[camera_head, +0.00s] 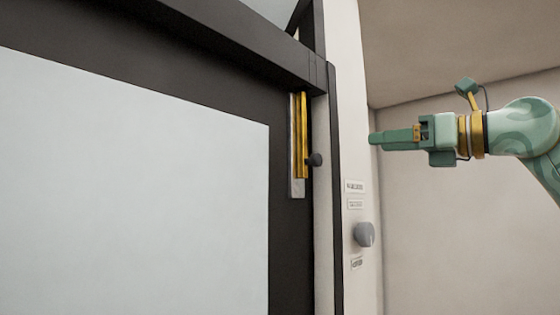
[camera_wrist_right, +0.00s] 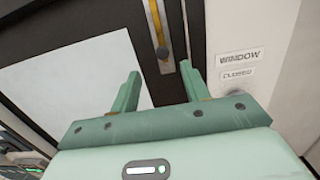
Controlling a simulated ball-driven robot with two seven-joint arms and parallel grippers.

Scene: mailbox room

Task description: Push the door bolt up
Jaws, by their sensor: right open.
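The door bolt (camera_head: 301,135) is a gold vertical bar on a pale backing plate, fixed to the dark door frame in the head view. A small dark knob (camera_head: 315,160) sticks out near its lower end. In the right wrist view the bolt (camera_wrist_right: 155,22) runs down from the top edge to its knob (camera_wrist_right: 163,54). My right gripper (camera_head: 374,139) points left, to the right of the bolt and apart from it. In the wrist view its two fingers (camera_wrist_right: 160,80) are spread, with the knob beyond and between them. The gripper is empty. My left gripper is out of view.
The dark-framed door has a large pale panel (camera_head: 130,190). A white post (camera_head: 348,110) beside it carries small labels and a grey round knob (camera_head: 365,235). The labels (camera_wrist_right: 238,60) read WINDOW and CLOSED. Free space lies in front of the beige wall (camera_head: 450,230).

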